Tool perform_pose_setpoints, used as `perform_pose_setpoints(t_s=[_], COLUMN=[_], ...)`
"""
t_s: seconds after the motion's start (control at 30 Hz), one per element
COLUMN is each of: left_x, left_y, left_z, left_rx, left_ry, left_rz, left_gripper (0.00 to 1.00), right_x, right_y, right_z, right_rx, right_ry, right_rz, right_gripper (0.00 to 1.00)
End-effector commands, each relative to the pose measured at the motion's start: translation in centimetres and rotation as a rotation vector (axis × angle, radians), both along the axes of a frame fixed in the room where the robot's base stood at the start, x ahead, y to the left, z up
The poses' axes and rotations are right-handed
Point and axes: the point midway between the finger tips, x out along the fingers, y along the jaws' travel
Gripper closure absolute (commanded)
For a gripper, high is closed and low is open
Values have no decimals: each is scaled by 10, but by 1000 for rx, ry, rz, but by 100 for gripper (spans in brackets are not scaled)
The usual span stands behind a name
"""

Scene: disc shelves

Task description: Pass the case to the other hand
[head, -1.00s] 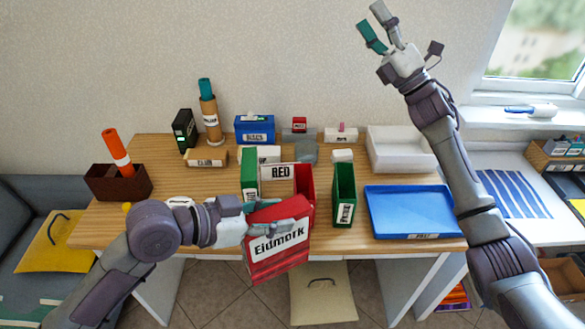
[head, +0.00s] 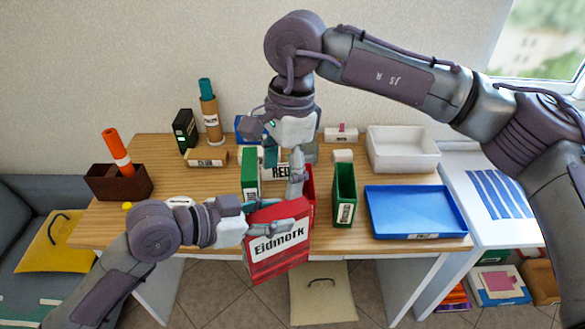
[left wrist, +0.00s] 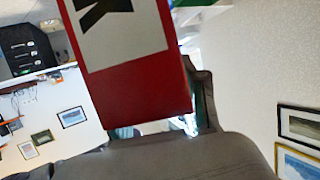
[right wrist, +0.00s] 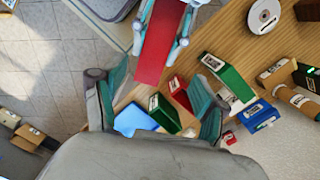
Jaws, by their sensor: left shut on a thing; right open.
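The red case (head: 275,265) with a white "Eidmork" label hangs tilted in front of the desk's front edge. My left gripper (head: 250,222) is shut on its upper left part. The case fills the upper middle of the left wrist view (left wrist: 140,105), its red edge against the gripper. My right gripper (head: 296,185) points down just above the case's top edge. In the right wrist view its fingers (right wrist: 160,110) are spread apart with nothing clamped. The case's narrow red side (right wrist: 158,45) shows beyond them, with my left fingers on either side of it.
Close behind the case stand a green holder (head: 249,178), a red holder marked RED (head: 309,190) and another green holder (head: 344,195). A blue tray (head: 405,205) and white bin (head: 402,150) lie to the right.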

Motion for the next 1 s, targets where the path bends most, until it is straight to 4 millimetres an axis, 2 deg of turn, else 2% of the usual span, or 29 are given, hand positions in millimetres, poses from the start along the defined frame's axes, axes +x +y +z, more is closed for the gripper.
perform_pose_setpoints(t_s=[0.1, 0.2, 0.37, 0.7, 0.83, 1.0], left_x=[0, 0, 0, 0, 0, 0], left_y=[0, 0, 0, 0, 0, 0], left_z=[1, 1, 1, 1, 1, 1], left_rx=[-1, -1, -2, -2, -2, -2], left_ry=[-2, -2, -2, -2, -2, -2], left_rz=[0, 0, 0, 0, 0, 0], left_gripper=[100, 100, 100, 100, 100, 100], right_x=[5, 6, 6, 5, 6, 6], right_y=[-15, -19, -19, -18, -18, -18], right_z=[-4, -11, -35, -98, -113, -122], right_rx=[-99, -121, -120, -116, -115, -114], right_ry=[-52, -62, -58, -57, -58, -60], right_rz=[2, 1, 1, 1, 1, 1], right_gripper=[27, 27, 27, 27, 27, 27])
